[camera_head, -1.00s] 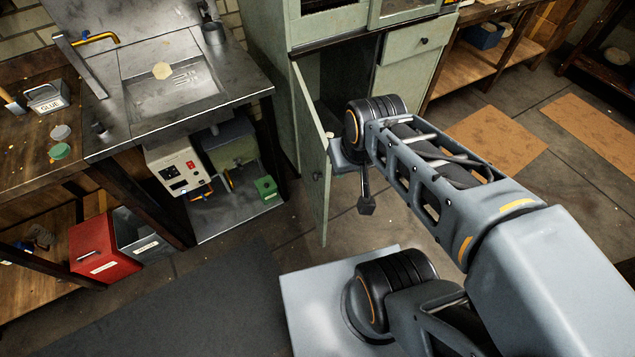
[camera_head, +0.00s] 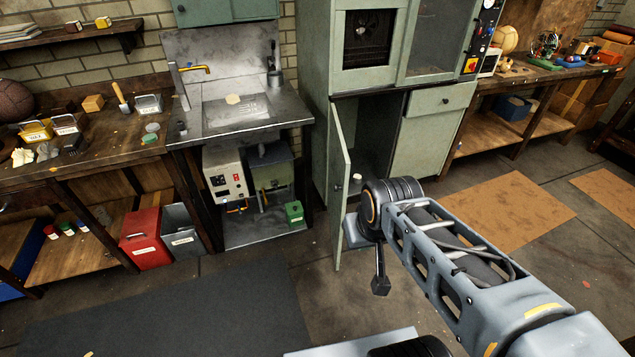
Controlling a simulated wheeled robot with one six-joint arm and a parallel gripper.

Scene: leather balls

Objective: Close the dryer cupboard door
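The dryer cupboard (camera_head: 315,120) is a pale green cabinet below the dryer's windowed upper part. Its lower left door (camera_head: 341,190) stands open, swung out toward me and seen nearly edge-on, with a small round knob (camera_head: 356,178) on it. The dark inside of the cupboard (camera_head: 372,135) shows to the right of the door. My gripper (camera_head: 380,284) is beside the door's right face, low down near its free edge. A dark part of it points down; I cannot tell whether the fingers are open or shut, or whether it touches the door.
A steel sink bench (camera_head: 240,115) stands left of the cupboard, with a white box (camera_head: 225,172) and a green box (camera_head: 294,214) beneath. A red bin (camera_head: 146,240) is further left. A right-hand workbench (camera_head: 530,90) adjoins the cabinet. The floor before the door is mostly clear.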

